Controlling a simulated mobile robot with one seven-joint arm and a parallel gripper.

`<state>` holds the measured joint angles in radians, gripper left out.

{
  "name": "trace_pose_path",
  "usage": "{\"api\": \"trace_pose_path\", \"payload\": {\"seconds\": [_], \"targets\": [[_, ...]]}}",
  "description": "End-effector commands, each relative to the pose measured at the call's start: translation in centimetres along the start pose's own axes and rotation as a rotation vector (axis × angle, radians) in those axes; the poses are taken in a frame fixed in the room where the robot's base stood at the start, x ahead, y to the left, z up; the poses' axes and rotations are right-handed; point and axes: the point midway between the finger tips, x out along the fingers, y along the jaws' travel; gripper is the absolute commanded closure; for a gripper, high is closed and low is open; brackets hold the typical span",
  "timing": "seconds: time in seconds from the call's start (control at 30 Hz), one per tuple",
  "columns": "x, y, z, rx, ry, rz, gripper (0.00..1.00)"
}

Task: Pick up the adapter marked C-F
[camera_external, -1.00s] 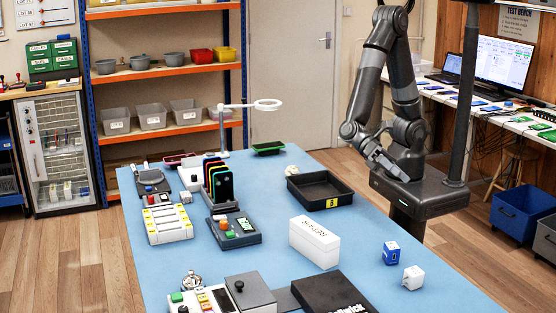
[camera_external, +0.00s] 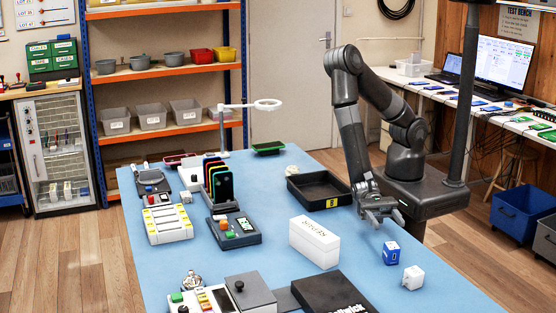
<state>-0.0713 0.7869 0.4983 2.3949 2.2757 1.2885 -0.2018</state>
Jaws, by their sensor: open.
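Two small adapters stand on the blue table at its right side. One is a blue and white adapter (camera_external: 391,253); the other is a white adapter (camera_external: 413,277), nearer the front edge. Their markings are too small to read, so I cannot tell which is C-F. My gripper (camera_external: 384,222) is open and empty, pointing down above the table's right edge. It is just behind the blue and white adapter and apart from it.
A white box (camera_external: 314,241) with lettering stands left of the adapters. A black tray (camera_external: 297,192) with a yellow label lies behind it. A black box (camera_external: 335,296) lies at the front. Phones in a rack (camera_external: 207,195) stand further left. The table around the adapters is clear.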

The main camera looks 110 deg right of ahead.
Motion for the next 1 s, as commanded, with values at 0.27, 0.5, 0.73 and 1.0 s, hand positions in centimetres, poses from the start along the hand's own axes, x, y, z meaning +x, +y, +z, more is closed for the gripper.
{"api": "trace_pose_path", "payload": {"seconds": [0.27,0.5,0.73,1.0], "targets": [[0.0,0.0,-3.9,0.002,0.0,0.001,0.42],[1.2,0.0,-4.6,-0.003,-0.001,0.002,0.42],[3.9,0.1,-4.6,-0.003,-0.002,0.003,0.42],[7.3,0.1,-4.6,-0.001,0.0,0.003,0.42]]}}
